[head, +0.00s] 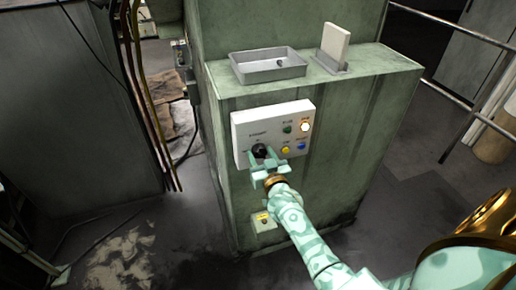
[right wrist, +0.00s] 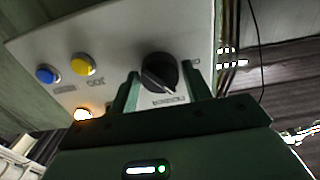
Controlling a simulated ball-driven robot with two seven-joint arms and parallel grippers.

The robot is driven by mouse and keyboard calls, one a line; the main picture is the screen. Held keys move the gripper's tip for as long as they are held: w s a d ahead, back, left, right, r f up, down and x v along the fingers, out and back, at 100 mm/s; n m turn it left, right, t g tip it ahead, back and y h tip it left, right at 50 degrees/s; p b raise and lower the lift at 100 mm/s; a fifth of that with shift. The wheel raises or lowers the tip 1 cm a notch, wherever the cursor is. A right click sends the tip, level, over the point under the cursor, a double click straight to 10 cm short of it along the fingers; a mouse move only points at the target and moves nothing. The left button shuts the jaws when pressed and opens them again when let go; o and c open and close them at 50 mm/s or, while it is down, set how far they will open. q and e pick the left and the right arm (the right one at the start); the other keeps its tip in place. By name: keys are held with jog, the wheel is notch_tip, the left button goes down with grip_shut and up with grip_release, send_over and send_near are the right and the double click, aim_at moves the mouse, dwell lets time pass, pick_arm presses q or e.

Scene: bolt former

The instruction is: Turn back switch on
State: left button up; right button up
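A black rotary switch (head: 259,150) sits at the lower left of a pale control panel (head: 271,115) on the front of the green machine. It also shows in the right wrist view (right wrist: 160,70), with a light pointer mark on its face. My right gripper (head: 268,168) is at the panel, just below and in front of this switch. In the right wrist view its two fingers (right wrist: 160,88) stand apart, one on each side of the switch. A thin gap seems to show on both sides; I cannot tell if either finger touches. My left gripper is out of view.
The panel also carries a yellow button (head: 285,150), a blue button (head: 301,146), a green one (head: 287,128) and a lit lamp (head: 305,126). A small box (head: 263,221) sits lower on the machine. A grey tray (head: 268,72) stands on top. Rails stand at right.

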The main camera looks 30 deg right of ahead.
jog(key=c, duration=0.8)
jog(key=shift+r+m+p, duration=0.1)
jog(key=shift+m+p, duration=0.35)
jog(key=shift+m, duration=0.75)
jog(key=m, duration=0.2)
jog(key=shift+m, duration=1.6)
jog(key=o, duration=1.2)
jog(key=shift+o, duration=0.2)
jog(key=shift+p, duration=0.3)
jog(key=shift+s+a, duration=0.1)
jog(key=shift+s, duration=0.25)
jog(key=p+v, duration=0.3)
jog(key=v, duration=0.4)
jog(key=shift+s+p, duration=0.15)
jog(key=shift+p, duration=0.25)
